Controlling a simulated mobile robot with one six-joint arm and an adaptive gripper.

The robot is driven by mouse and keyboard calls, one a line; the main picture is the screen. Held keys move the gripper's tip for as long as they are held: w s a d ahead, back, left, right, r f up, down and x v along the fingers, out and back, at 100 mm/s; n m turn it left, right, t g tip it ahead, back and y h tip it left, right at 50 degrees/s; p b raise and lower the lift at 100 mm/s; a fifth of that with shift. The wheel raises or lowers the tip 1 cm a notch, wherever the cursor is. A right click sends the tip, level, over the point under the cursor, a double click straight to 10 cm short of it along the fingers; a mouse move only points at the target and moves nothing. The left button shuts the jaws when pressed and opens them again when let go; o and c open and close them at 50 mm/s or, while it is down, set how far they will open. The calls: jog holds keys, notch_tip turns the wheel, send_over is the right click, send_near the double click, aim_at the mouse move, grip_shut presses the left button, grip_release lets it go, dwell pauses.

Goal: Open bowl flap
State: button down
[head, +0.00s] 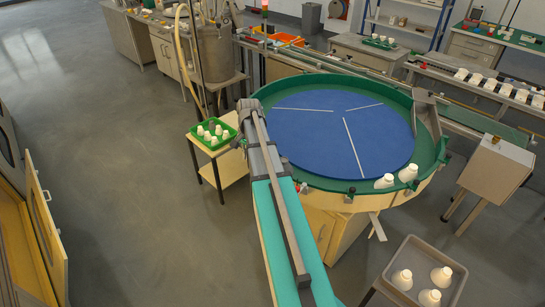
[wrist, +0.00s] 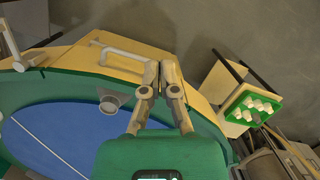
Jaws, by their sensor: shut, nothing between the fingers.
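The round bowl has a green rim (head: 300,183) and a blue floor (head: 320,130) with pale strips. Its rim also shows in the wrist view (wrist: 55,65). My gripper (wrist: 158,68) is shut and empty at the bowl's outer edge, over a yellow-beige panel (wrist: 105,38) with a pale bent bar (wrist: 120,52). I cannot tell whether this bar or panel is the flap. A grey cylindrical part (wrist: 112,101) sits just inside the rim, left of the fingers. In the head view my arm lies along the bowl's left side, and its fingers cannot be made out.
A green tray of white bulbs (head: 212,132) stands on a small table left of the bowl, also in the wrist view (wrist: 250,108). Two bulbs (head: 396,178) are at the bowl's right front. A grey tray (head: 455,290) holds three bulbs.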

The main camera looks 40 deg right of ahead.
jog(key=d+r+m, duration=0.1)
jog(key=d+m, duration=0.3)
jog(key=d, duration=1.1)
jog(key=shift+s+r+m+y+p, duration=0.25)
jog(key=shift+s+m+y+p, duration=0.15)
jog(key=shift+s+p, duration=0.05)
jog(key=shift+f, duration=0.15)
jog(key=b+x, duration=0.9)
jog(key=shift+w+f+b, duration=0.2)
jog(key=shift+f+b, duration=0.15)
jog(key=shift+s+a, duration=0.1)
jog(key=shift+s, duration=0.05)
jog(key=shift+a, duration=0.1)
